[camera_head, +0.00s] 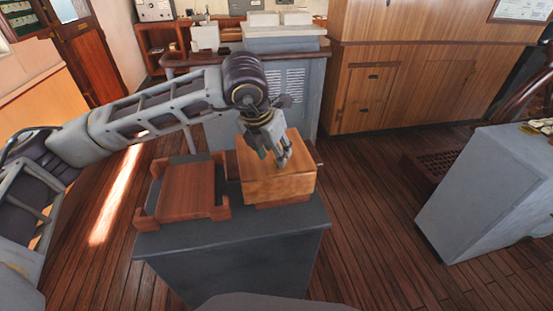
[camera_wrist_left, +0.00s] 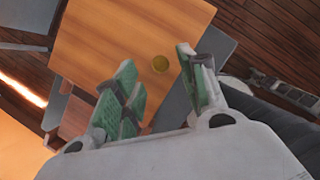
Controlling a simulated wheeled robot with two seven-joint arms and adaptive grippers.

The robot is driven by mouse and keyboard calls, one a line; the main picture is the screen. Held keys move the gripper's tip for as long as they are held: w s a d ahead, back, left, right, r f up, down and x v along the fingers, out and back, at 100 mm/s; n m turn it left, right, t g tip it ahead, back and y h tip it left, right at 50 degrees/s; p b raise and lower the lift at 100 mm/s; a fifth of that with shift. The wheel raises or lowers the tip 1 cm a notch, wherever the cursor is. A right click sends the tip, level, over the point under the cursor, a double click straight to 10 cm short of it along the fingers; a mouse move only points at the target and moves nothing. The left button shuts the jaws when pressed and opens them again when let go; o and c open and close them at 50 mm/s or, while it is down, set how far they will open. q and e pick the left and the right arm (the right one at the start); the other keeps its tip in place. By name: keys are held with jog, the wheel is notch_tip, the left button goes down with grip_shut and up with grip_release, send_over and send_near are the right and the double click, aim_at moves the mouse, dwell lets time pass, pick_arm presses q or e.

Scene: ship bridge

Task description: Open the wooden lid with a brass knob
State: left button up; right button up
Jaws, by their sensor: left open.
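The wooden lid (camera_head: 262,183) is the top of a light brown box that stands on the right part of a dark grey pedestal. My left gripper (camera_head: 283,160) is over the lid in the head view, pointing down. The knob is hidden behind the gripper in the head view. My right gripper is not in view.
A reddish wooden tray (camera_head: 187,190) with raised corners lies left of the box on the pedestal (camera_head: 240,255). A grey cabinet (camera_head: 285,90) stands close behind. A grey console (camera_head: 490,190) stands to the right, with open plank floor between.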

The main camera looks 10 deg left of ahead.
pick_arm(q)
jog(key=shift+x, duration=1.55)
grip_shut()
